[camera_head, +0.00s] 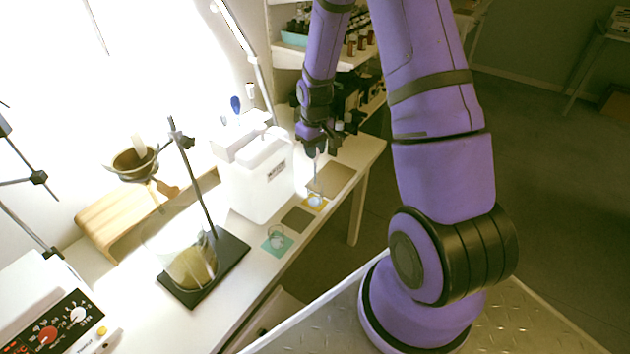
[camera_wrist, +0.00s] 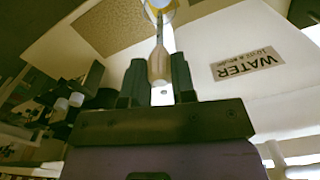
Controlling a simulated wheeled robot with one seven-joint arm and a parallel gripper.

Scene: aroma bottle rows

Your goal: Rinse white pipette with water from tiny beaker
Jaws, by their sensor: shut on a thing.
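My gripper (camera_head: 314,146) points down over the bench, and its fingers also show in the wrist view (camera_wrist: 158,88). It is shut on the pipette (camera_wrist: 158,66), whose pale bulb sits between the two fingers. The pipette hangs roughly upright, with its thin stem toward a small glass beaker (camera_head: 315,201) on a yellow mat. The rim of this beaker shows at the top edge of the wrist view (camera_wrist: 160,12). I cannot tell whether the tip is inside the beaker. A second small glass vessel (camera_head: 276,240) stands on a teal mat nearer the front.
A white container (camera_head: 257,190), labelled WATER in the wrist view (camera_wrist: 290,75), stands close left of my gripper. A dark mat (camera_head: 297,220) and a brown mat (camera_head: 334,177) lie bare.

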